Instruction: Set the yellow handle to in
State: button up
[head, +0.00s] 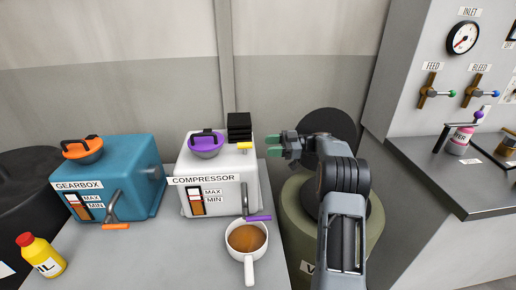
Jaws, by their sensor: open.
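My gripper (272,146) has green-tipped fingers and is open and empty. It is just right of the yellow handle in the picture, with its fingers pointing left toward it. A gap shows between the fingertips and the handle.
A purple lever (257,218) and a mug of brown liquid (246,240) are in front. The blue gearbox (120,175) and a yellow bottle (40,255) are left. A green drum (300,225) stands right.

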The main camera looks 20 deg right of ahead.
jog(key=s+d, duration=0.1)
jog(key=d, duration=0.5)
jog(key=shift+s+d, duration=0.15)
dwell(0.3)
notch_tip(320, 180, down, 8)
jog(key=m+h, duration=0.4)
jog(key=m, duration=0.7)
jog(key=s+a+f+m+g+h+p, duration=0.2)
jog(key=s+a+m+h, duration=0.25)
jog(key=s+m, duration=0.25)
jog(key=s+a+r+t+h+p, duration=0.1)
jog(key=s+a+r+h+p, duration=0.3)
jog(key=s+r, duration=0.3)
jog(key=s+a+r+t+h+p, duration=0.1)
jog(key=s+a+r+h+p, duration=0.3)
jog(key=s+r, duration=0.4)
jog(key=shift+s+a+r+h+p, duration=0.45)
jog(key=shift+s+a, duration=0.8)
jog(key=shift+s, duration=2.15)
